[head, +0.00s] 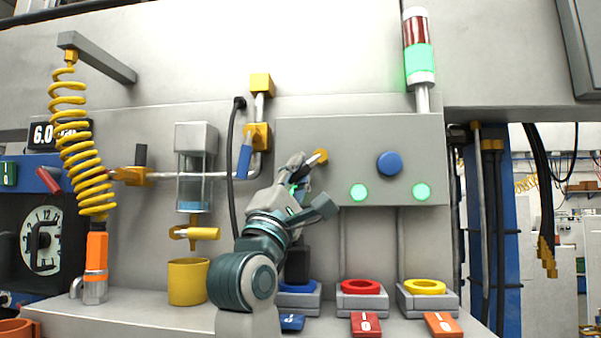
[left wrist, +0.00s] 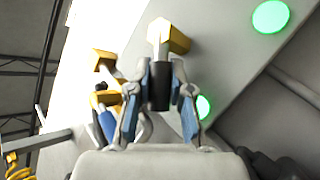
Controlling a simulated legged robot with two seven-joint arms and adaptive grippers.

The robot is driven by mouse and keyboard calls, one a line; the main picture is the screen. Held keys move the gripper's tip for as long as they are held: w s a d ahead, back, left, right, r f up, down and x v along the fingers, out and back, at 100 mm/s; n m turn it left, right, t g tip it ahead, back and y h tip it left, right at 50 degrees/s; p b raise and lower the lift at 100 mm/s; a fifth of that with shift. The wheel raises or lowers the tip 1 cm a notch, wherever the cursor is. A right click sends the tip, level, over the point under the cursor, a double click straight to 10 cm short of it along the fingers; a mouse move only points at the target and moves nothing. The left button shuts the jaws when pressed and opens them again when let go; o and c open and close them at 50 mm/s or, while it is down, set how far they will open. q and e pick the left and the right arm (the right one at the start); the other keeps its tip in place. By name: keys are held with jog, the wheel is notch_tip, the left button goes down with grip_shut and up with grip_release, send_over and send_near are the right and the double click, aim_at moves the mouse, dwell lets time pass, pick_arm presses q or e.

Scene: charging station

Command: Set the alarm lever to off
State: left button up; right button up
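The alarm lever is a short grey rod on a yellow mount (head: 320,156) at the left side of the grey panel. In the left wrist view the lever has a black grip (left wrist: 158,92) and points from its yellow base toward my palm. My left gripper (head: 300,170) is at the lever. In the left wrist view the fingers of my left gripper (left wrist: 160,88) lie close along both sides of the black grip, shut on it. The head view mostly hides the grip behind the gripper. My right gripper is not in view.
The grey panel (head: 300,130) carries a blue button (head: 389,163) and two lit green lamps (head: 359,192). A signal tower (head: 418,60) glows green above. A black cable (head: 232,165) hangs left of my arm. Red (head: 361,287) and yellow (head: 425,287) rings sit below.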

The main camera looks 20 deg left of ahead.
pick_arm(q)
jog(key=o, duration=0.5)
jog(key=shift+w+f, duration=0.15)
jog(key=shift+w, duration=0.05)
jog(key=shift+c, duration=0.2)
jog(key=v, duration=1.2)
jog(key=shift+w+f, duration=0.1)
